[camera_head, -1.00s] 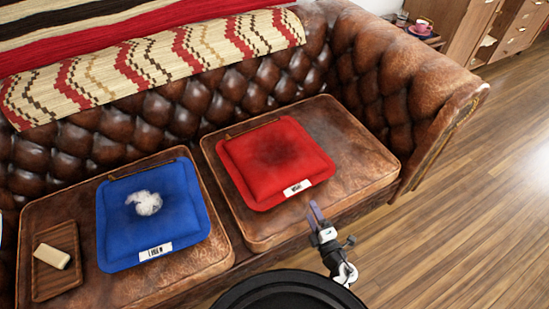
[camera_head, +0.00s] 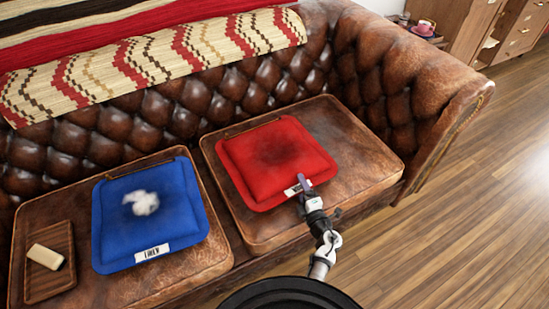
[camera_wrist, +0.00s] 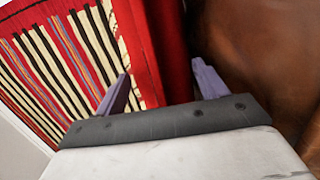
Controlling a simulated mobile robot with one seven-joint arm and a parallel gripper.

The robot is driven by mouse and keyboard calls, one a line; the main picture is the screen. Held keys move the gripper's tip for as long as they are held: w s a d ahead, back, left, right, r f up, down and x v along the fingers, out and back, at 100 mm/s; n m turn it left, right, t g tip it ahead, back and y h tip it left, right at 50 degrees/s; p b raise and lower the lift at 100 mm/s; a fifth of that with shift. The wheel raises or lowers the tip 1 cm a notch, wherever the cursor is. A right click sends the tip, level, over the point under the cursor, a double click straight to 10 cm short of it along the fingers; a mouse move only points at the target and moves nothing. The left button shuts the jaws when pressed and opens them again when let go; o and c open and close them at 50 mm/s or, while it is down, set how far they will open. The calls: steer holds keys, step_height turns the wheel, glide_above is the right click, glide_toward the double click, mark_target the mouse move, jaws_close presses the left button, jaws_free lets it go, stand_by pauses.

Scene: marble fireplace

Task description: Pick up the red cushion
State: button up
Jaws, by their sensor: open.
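The red cushion (camera_head: 275,158) lies flat on the right seat of the brown leather sofa, with a dark patch in its middle and a white label at its front edge. My gripper (camera_head: 302,183) is at the cushion's front right edge, beside the label and partly covering it. In the wrist view the two purple fingers of my gripper (camera_wrist: 160,88) are apart, with the cushion's red edge (camera_wrist: 172,50) showing between and beyond them. Whether the fingers touch the cushion I cannot tell.
A blue cushion (camera_head: 150,215) with a white patch lies on the left seat. A wooden tray (camera_head: 62,240) with a pale block (camera_head: 45,257) is further left. The sofa's right armrest (camera_head: 410,85) rises beyond the seat. A patterned blanket (camera_head: 150,70) covers the backrest. The wooden floor (camera_head: 470,200) at right is clear.

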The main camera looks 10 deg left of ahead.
steer(key=shift+c, duration=0.3)
steer(key=c, duration=1.4)
steer(key=shift+c, duration=0.3)
steer(key=shift+r, duration=0.15)
steer(key=shift+r, duration=0.35)
jaws_close()
step_height(320, 180, up, 15)
steer(key=p, duration=0.9)
steer(key=shift+r, duration=0.15)
